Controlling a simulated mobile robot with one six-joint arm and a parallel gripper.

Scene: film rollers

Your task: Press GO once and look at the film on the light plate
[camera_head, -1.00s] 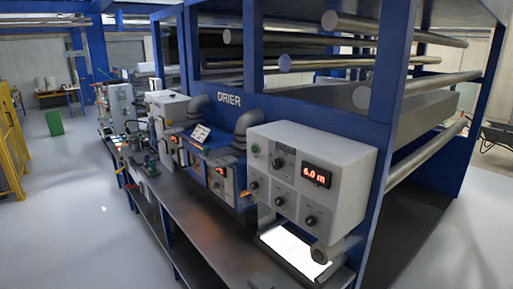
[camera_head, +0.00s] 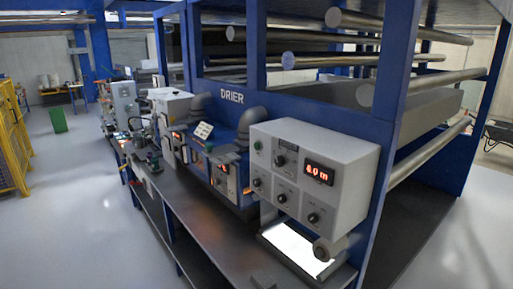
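A light grey control box (camera_head: 350,165) is fixed to the front of the blue drier frame. The button labels are too small to read, so I cannot tell which one is GO. I cannot make out any film on the plate. My gripper is not in view.
A long dark bench (camera_head: 195,225) runs along the machine's front, with instruments at its far end. A yellow fence (camera_head: 12,140) and green bin (camera_head: 58,119) stand at left. The grey floor (camera_head: 75,220) between is open.

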